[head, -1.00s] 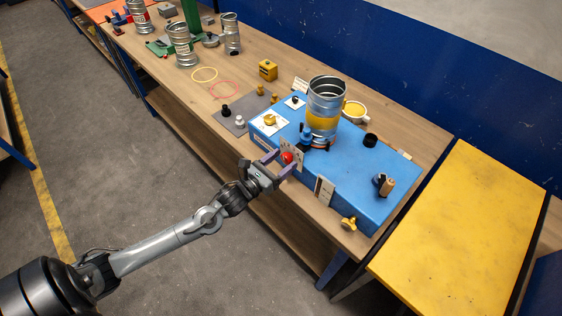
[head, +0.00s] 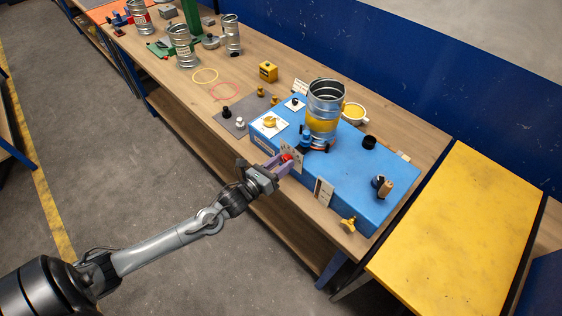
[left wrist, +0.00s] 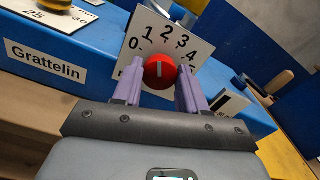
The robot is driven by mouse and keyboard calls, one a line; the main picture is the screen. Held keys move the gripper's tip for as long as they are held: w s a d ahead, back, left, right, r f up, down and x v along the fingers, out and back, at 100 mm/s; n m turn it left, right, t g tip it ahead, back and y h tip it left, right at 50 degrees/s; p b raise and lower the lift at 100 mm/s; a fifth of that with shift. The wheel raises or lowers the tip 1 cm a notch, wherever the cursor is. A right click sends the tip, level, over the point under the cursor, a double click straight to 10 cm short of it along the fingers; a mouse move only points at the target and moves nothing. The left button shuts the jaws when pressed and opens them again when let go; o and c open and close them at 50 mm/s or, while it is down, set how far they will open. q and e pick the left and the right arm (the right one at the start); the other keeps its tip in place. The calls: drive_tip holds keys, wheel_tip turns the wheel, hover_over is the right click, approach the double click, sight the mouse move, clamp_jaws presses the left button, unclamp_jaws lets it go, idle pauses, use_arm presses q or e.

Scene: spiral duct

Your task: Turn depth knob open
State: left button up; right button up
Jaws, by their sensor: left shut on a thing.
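The red depth knob (left wrist: 160,71) sits on the front face of the blue machine (head: 345,165), in front of a white scale plate (left wrist: 188,33) with black numbers from 0 upward. The knob carries a short pale line that stands about upright in the left wrist view. My left gripper (head: 285,161) is shut on the red knob, with one purple finger on either side of it. The knob is partly hidden by the fingers in the head view. My right gripper is not in view.
A metal duct piece with a yellow band (head: 325,110) stands on the machine. A yellow star knob (head: 348,225) is on the front right. A "Grattelin" label (left wrist: 45,52) and another scale plate (left wrist: 45,18) lie left of the knob. The aisle floor is clear.

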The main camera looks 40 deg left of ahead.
use_arm(q)
drive_tip(key=n+p, duration=0.2)
drive_tip(key=n, duration=0.1)
drive_tip(key=shift+r+n, duration=0.15)
drive_tip(key=shift+n, duration=0.15)
drive_tip(key=n+p, duration=0.2)
drive_tip(key=n, duration=0.2)
drive_tip(key=shift+n, duration=0.3)
drive_tip(key=n+p, duration=0.1)
drive_tip(key=n, duration=0.3)
drive_tip(key=shift+a+p, duration=0.1)
drive_tip(key=shift+p, duration=0.3)
drive_tip(key=n+p, duration=0.1)
drive_tip(key=n, duration=0.3)
drive_tip(key=shift+f, duration=0.2)
drive_tip(key=n+p, duration=0.1)
drive_tip(key=n, duration=0.2)
drive_tip(key=shift+n, duration=0.4)
drive_tip(key=n+p, duration=0.1)
drive_tip(key=n, duration=0.3)
drive_tip(key=shift+f+n+p, duration=0.1)
drive_tip(key=shift+n+p, duration=0.2)
drive_tip(key=shift+p, duration=0.05)
drive_tip(key=n+p, duration=0.1)
drive_tip(key=n, duration=0.3)
drive_tip(key=shift+n+p, duration=0.3)
drive_tip(key=shift+n, duration=0.8)
drive_tip(key=shift+f, duration=0.1)
